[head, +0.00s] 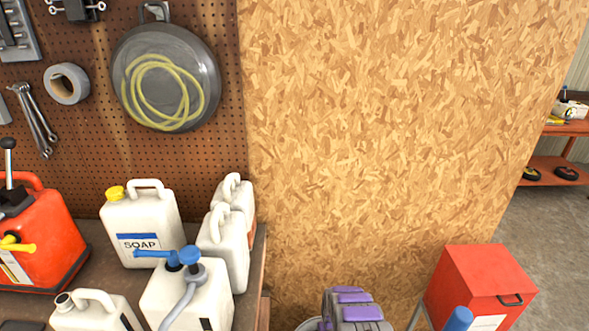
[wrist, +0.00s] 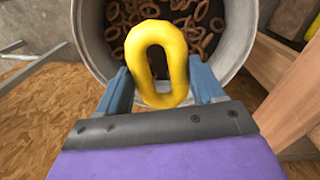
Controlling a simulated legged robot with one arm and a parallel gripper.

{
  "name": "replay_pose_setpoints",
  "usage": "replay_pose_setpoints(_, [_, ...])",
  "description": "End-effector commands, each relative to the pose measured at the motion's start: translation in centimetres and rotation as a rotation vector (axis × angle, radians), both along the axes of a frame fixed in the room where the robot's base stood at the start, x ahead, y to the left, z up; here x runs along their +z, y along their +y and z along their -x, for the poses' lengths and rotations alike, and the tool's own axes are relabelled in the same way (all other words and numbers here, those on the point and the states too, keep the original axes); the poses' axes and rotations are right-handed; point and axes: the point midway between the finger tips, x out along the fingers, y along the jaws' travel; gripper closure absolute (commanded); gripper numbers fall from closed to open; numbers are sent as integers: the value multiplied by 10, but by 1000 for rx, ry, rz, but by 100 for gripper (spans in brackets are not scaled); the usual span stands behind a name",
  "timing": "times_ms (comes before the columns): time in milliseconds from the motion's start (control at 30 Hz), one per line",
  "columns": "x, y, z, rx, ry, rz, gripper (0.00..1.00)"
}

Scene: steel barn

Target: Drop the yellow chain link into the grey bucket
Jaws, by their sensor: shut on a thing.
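The yellow chain link (wrist: 179,85) is an oval ring held between the blue fingers of my gripper (wrist: 160,90) in the wrist view. My gripper is shut on it. The grey bucket (wrist: 251,35) is beyond the link in the wrist view, its open mouth facing the camera. Several rusty brown chain links (wrist: 193,20) lie inside it. The yellow link overlaps the bucket's opening and near rim in the picture; its height above the bucket is hard to tell. In the head view, part of my purple and grey arm shows at the bottom edge, and the link is hidden.
A workbench with white jugs (head: 141,223) and a red fuel can (head: 45,235) stands at left, below a pegboard (head: 100,90). A chipboard wall (head: 390,120) is ahead. A red box (head: 480,285) is at lower right. Wooden boards (wrist: 290,90) flank the bucket at right.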

Motion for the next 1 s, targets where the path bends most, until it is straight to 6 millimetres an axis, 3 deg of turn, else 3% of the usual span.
replay_pose_setpoints(333, [-4, -4, 0, -3, 0, -4, 69])
replay_pose_setpoints(367, [-4, -3, 0, -3, 1, -3, 30])
replay_pose_setpoints(633, [-5, 0, 0, -2, 2, 1, 4])
replay_pose_setpoints(1000, [1, -4, 0, -3, 2, -4, 3])
